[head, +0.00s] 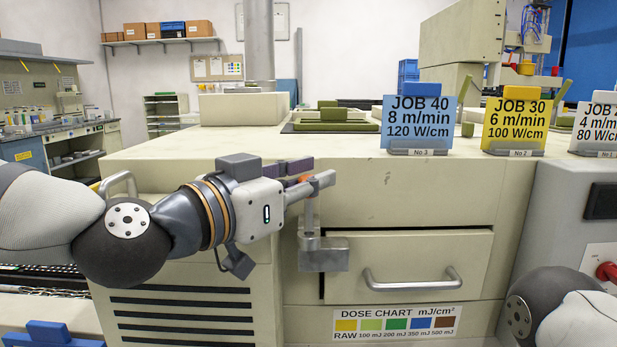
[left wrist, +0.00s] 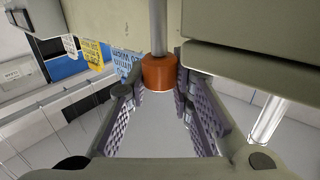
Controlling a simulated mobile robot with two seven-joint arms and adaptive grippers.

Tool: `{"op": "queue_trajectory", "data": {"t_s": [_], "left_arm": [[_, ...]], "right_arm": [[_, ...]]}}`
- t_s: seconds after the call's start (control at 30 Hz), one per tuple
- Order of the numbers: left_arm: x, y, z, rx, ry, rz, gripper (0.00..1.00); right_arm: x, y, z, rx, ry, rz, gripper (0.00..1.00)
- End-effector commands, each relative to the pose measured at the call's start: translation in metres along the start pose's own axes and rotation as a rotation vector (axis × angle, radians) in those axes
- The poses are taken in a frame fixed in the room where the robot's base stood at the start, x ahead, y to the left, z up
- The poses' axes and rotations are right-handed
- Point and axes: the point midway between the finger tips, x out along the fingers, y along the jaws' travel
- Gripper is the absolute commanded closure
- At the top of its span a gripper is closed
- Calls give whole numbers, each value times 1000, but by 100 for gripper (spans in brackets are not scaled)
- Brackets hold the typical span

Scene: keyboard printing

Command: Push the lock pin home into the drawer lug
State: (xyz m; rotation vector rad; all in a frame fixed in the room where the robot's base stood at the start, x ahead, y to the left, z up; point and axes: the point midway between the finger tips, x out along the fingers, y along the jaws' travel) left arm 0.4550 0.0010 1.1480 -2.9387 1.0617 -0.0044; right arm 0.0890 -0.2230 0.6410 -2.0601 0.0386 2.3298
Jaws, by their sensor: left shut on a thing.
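The lock pin is a grey rod with an orange-red knob (head: 305,178). The knob (left wrist: 159,73) also shows in the left wrist view, with the grey rod running beyond it. My left gripper (head: 312,178) is shut on the knob, between the purple-grey finger pads (left wrist: 160,95). How deep the rod sits in the lug cannot be told. The cream drawer (head: 410,262) has a metal handle. My right gripper is out of view.
Job cards, blue (head: 417,120) and yellow (head: 515,122) among them, stand along the cabinet top. A dose chart (head: 396,323) is below the drawer. A grey box with a red knob (head: 606,271) stands at the right. The space before the drawer is clear.

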Motion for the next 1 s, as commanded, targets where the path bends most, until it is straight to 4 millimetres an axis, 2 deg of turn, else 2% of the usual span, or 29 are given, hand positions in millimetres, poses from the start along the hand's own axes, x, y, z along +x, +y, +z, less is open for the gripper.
{"op": "queue_trajectory", "data": {"t_s": [0.27,0.87,1.0], "left_arm": [[0,0,1,-1,0,0,100],[1,0,23,-1,-2,0,100],[0,0,22,-1,-2,0,100]], "right_arm": [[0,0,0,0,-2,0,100],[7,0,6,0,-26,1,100],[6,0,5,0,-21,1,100]]}}
